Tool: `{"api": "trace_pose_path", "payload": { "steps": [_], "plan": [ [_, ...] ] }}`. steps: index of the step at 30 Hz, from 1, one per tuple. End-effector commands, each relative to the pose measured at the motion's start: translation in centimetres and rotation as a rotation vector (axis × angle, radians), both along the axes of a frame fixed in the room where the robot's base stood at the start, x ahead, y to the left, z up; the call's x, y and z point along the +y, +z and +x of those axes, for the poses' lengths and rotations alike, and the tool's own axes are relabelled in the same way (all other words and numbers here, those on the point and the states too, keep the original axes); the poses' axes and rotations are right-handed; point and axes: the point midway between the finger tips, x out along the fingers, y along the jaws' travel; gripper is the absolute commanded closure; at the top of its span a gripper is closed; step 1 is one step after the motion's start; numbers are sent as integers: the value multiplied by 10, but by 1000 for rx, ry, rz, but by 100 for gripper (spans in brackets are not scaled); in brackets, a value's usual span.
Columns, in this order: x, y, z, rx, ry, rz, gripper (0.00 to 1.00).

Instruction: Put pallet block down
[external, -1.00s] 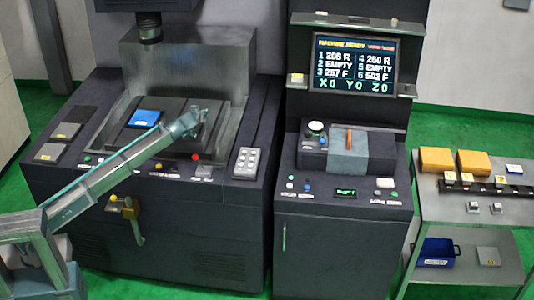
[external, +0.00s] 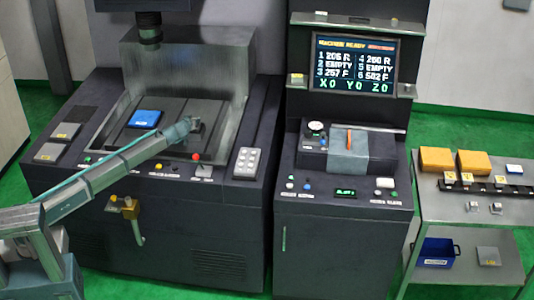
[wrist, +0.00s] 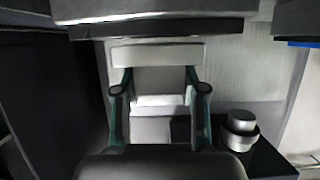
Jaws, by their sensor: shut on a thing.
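My gripper (wrist: 160,90) is shut on a pale grey block, the pallet block (wrist: 158,55), which shows between and beyond its two fingers in the wrist view. In the external view my gripper (external: 184,129) is at the front right of the machine's dark work table, and the small grey block (external: 195,124) shows at its tip. The gripper partly hides the block, and I cannot tell whether the block touches the surface below.
A blue block (external: 145,118) lies on the dark work table (external: 185,107), left of my gripper. The machine head (external: 150,33) hangs above and behind. A round metal knob-like part (wrist: 240,128) stands right of the gripper in the wrist view. A trolley (external: 440,210) stands far right.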

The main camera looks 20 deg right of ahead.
Motion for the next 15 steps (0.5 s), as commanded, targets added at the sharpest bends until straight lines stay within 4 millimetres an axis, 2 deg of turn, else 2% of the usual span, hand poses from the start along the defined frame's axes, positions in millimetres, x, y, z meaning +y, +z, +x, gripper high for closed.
{"api": "trace_pose_path", "payload": {
  "steps": [9,10,14,15],
  "plan": [
    [0,-10,0,-2,0,-1,100],
    [0,-11,0,0,0,0,57],
    [0,-11,0,0,0,0,36],
    [0,-11,0,0,0,0,34]
  ]
}}
